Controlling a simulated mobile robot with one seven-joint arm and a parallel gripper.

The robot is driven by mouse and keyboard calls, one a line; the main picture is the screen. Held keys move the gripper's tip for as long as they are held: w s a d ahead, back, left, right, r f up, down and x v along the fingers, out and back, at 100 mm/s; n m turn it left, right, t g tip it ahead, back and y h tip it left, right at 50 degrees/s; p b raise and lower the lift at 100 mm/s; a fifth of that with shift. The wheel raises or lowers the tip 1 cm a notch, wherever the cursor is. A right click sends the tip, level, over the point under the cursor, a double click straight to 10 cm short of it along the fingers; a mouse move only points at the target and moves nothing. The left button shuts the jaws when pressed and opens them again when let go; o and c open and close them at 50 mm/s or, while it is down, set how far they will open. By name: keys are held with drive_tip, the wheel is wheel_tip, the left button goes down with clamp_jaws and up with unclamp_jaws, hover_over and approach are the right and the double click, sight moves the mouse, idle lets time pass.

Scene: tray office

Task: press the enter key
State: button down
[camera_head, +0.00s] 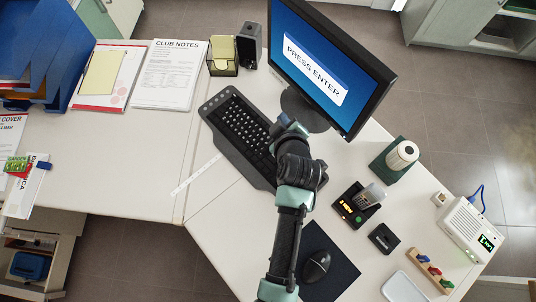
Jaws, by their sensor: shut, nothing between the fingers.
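The black keyboard (240,128) lies at a slant on the white desk, left of the monitor. Its right part is partly covered by my arm, and I cannot make out the enter key. The monitor (328,62) shows the words "PRESS ENTER" on a blue screen. My gripper (285,124) is shut and empty, over the upper right edge of the keyboard by the monitor's stand. The fingertips are small and partly hidden, so I cannot tell whether they touch a key.
A mouse (316,265) lies on a dark mat (338,262) right of my arm. A small device with a lit display (350,207) and a green-based white item (402,154) stand further right. Papers (168,75) and a note holder (222,56) are left of the monitor.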

drive_tip(key=g, duration=0.1)
hover_over(276, 160)
wheel_tip(276, 160, down, 5)
drive_tip(key=shift+n, duration=0.3)
wheel_tip(276, 160, down, 9)
drive_tip(key=b, duration=0.8)
drive_tip(key=shift+r, duration=0.15)
idle(1.4)
drive_tip(key=shift+f+b, duration=0.4)
drive_tip(key=shift+f+b, duration=0.35)
drive_tip(key=shift+f, duration=0.05)
idle(0.5)
drive_tip(key=shift+r, duration=0.15)
drive_tip(key=shift+r+p, duration=0.7)
